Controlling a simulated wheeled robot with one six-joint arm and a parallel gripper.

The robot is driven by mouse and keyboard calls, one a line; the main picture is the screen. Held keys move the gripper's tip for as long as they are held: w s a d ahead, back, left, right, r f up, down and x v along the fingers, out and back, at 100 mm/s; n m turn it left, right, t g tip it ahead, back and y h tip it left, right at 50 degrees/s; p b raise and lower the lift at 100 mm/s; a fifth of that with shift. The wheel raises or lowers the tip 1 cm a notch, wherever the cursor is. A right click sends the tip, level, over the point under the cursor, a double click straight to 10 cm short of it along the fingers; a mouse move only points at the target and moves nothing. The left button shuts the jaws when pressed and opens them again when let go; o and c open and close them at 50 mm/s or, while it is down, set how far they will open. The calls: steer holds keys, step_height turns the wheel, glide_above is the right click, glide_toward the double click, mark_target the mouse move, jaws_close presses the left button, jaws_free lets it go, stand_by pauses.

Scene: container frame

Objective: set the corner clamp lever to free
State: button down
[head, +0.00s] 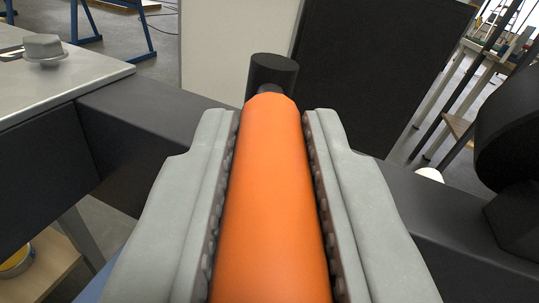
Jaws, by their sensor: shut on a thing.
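An orange lever handle (271,190) fills the middle of the head view and runs away from me toward a black cylindrical pivot (272,76). My gripper (272,125) has its two grey fingers on either side of the handle, and it is shut on it. The ridged inner pads face the handle along its length. The pivot sits at the dark frame bar behind the handle. The near end of the handle runs out of the bottom of the view. Any marking for the lever's settings is not visible.
A dark frame bar (150,118) crosses behind my fingers. A grey metal plate (60,88) with a hex bolt head (43,48) is at the left. A large black part (510,140) stands close at the right. A dark panel (375,75) stands behind.

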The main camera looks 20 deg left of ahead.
steer(key=shift+w+d+n+g+y, duration=0.4)
steer(key=shift+n+g+y, duration=0.55)
steer(key=shift+g, duration=0.15)
steer(key=shift+w+d+n+g+y, duration=0.25)
steer(key=shift+w+n+g+y, duration=0.1)
steer(key=shift+n+g+y, duration=0.65)
steer(key=shift+w+d+n+g+y, duration=0.4)
steer(key=shift+n+g+y, duration=0.5)
steer(key=shift+g, duration=0.3)
steer(key=c, duration=1.3)
jaws_free()
steer(key=shift+r, duration=0.1)
step_height(320, 180, up, 10)
